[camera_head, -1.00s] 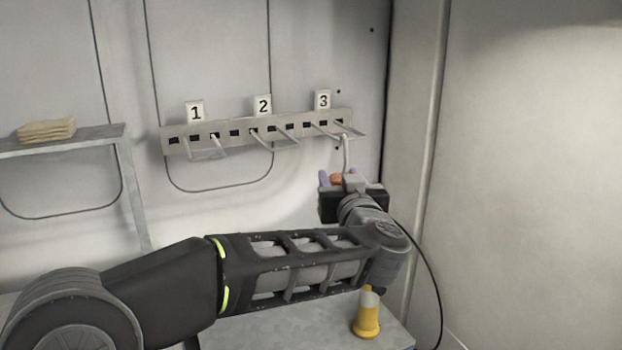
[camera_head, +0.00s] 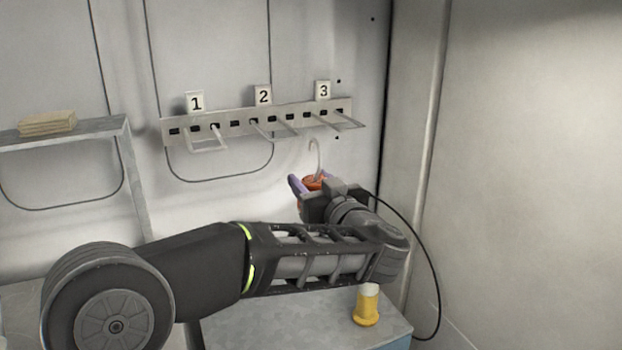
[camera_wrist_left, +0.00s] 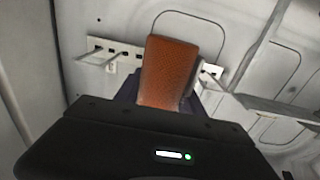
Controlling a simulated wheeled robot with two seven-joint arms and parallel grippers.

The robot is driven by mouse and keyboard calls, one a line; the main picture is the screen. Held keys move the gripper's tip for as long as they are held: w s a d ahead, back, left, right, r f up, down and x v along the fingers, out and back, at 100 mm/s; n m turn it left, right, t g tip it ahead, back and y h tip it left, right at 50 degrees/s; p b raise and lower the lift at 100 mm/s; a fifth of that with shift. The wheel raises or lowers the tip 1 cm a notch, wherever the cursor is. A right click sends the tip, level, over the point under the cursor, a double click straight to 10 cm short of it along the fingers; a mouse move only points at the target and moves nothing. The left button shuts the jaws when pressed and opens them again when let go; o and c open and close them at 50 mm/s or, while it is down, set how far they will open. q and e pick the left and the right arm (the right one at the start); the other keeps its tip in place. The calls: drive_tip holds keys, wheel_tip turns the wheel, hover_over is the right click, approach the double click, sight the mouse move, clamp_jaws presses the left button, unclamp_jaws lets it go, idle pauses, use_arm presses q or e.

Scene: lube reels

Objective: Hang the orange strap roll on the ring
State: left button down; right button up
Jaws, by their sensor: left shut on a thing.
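The orange strap roll (camera_head: 313,182) is between the purple fingers of my left gripper (camera_head: 309,185). In the left wrist view the roll (camera_wrist_left: 176,75) stands up large between the fingers, its orange textured face toward the camera. A pale curved hook (camera_head: 317,158) rises above the roll in the head view. My left gripper is shut on the roll, below and a little left of the wire loop under label 3 (camera_head: 338,119). The hook appears apart from that loop. Wire loops also jut out under label 1 (camera_head: 207,141) and label 2 (camera_head: 274,133). I see no separate ring.
The slotted rail (camera_head: 180,145) runs along the wall. A shelf (camera_head: 85,137) with a tan stack (camera_head: 47,123) is at the left. A yellow, white-topped container (camera_head: 367,308) stands on a grey surface (camera_head: 270,330) below my arm. A side wall closes off the right.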

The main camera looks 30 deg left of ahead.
use_arm(q)
drive_tip(key=f+p+x, duration=0.2)
drive_tip(key=f+x, duration=0.1)
drive_tip(key=x, duration=1.2)
drive_tip(key=shift+a, duration=0.15)
idle(0.9)
drive_tip(key=shift+f, duration=0.1)
drive_tip(key=c, duration=0.6)
unclamp_jaws()
drive_tip(key=b+v, duration=0.1)
drive_tip(key=v, duration=0.6)
drive_tip(key=shift+s+d, duration=0.2)
drive_tip(key=shift+d, duration=0.1)
